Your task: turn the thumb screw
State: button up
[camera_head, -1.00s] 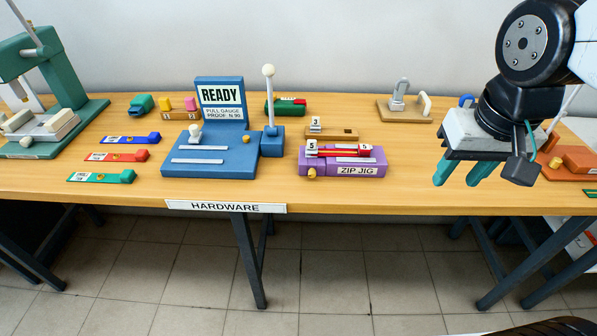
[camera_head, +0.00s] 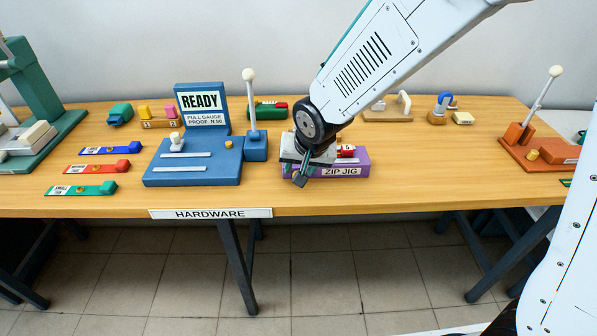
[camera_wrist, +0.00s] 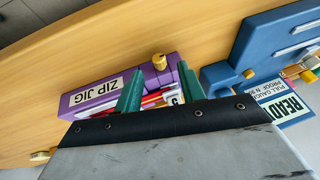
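The purple zip jig (camera_head: 364,164) sits near the table's front edge, with a red strip along its top. It also shows in the wrist view (camera_wrist: 72,108). Its brass thumb screw (camera_wrist: 159,61) sticks out of its front side in the wrist view. In the head view my gripper (camera_head: 305,168) covers the jig's left end and hides the screw. In the wrist view my gripper (camera_wrist: 160,69) has its two green fingers apart, one on each side of the screw in the picture. Nothing is between the fingertips that I can see gripped; contact with the screw is not clear.
The blue pull gauge (camera_head: 195,176) with its READY display (camera_head: 202,102) and upright white-knobbed lever (camera_head: 250,100) stands just left of the jig. Blue, red and green strips (camera_head: 95,168) lie farther left. An orange lever fixture (camera_head: 538,155) is at right. Table between is clear.

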aim_at(288, 186)
jog(key=shift+x, duration=1.55)
jog(key=shift+c, duration=0.3)
grip_shut()
jog(key=shift+a+h, duration=0.1)
jog(key=shift+h, duration=0.4)
jog(key=h, duration=0.1)
jog(key=a+h, duration=0.1)
jog(key=shift+n+h, duration=0.4)
jog(key=h, duration=0.3)
jog(key=shift+a+f+n, duration=0.2)
jog(key=shift+a+n, duration=0.05)
jog(key=shift+n, duration=0.15)
jog(key=h, duration=0.4)
jog(key=shift+a+f+n, duration=0.25)
jog(key=shift+a+n, duration=0.05)
jog(key=shift+n, duration=0.1)
jog(key=shift+a+f+n+h, duration=0.15)
jog(key=shift+n+h, duration=0.15)
jog(key=shift+h, duration=0.9)
